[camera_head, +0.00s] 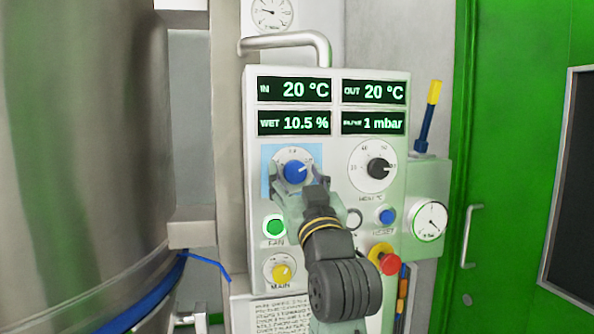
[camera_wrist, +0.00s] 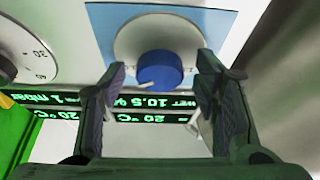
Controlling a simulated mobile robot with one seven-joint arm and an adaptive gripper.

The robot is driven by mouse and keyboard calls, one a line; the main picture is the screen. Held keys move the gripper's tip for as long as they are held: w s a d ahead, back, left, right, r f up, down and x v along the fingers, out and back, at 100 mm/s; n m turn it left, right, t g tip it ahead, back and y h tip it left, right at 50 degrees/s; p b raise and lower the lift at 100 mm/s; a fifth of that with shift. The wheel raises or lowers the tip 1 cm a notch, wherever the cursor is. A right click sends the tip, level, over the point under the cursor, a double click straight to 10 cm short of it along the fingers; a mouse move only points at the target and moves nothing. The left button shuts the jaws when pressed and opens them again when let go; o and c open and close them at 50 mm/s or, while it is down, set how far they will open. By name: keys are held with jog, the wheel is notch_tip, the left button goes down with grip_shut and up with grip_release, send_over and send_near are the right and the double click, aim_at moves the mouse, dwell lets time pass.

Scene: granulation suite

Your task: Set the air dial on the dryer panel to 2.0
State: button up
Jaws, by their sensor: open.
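The blue air dial (camera_head: 296,172) sits on a white round scale with a light-blue backing on the dryer panel (camera_head: 330,200). In the head view its white pointer mark points up and right, and my gripper hides the lower part of the scale. My gripper (camera_head: 294,184) is in front of the dial with its fingers apart. In the wrist view the blue dial (camera_wrist: 160,69) shows beyond and between the two open fingertips (camera_wrist: 164,72). No contact between fingers and dial is visible there.
Right of it is a black heat dial (camera_head: 378,168). Below are a green lit fan button (camera_head: 274,227), a yellow main knob (camera_head: 282,272), a blue reset button (camera_head: 386,216) and a red emergency stop (camera_head: 388,262). A steel vessel (camera_head: 85,150) stands left.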

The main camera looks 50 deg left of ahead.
jog(key=c, duration=1.1)
jog(key=shift+c, duration=0.2)
jog(key=shift+w+n, duration=0.1)
jog(key=shift+n, duration=0.4)
jog(key=shift+w+n+g+b, duration=0.1)
jog(key=shift+n+g+b, duration=0.35)
jog(key=shift+n, duration=0.45)
jog(key=n+g, duration=0.3)
jog(key=n, duration=0.1)
jog(key=shift+d+n+y+b, duration=0.1)
jog(key=shift+n+y+b, duration=0.25)
jog(key=shift+n+y, duration=0.05)
jog(key=n+g, duration=0.1)
jog(key=n, duration=0.1)
jog(key=n+g, duration=0.1)
jog(key=n, duration=0.2)
jog(key=shift+r+n+h, duration=0.1)
jog(key=shift+n+h, duration=0.2)
jog(key=shift+n+g+h, duration=0.3)
jog(key=shift+n+g, duration=0.45)
jog(key=shift+n, duration=0.55)
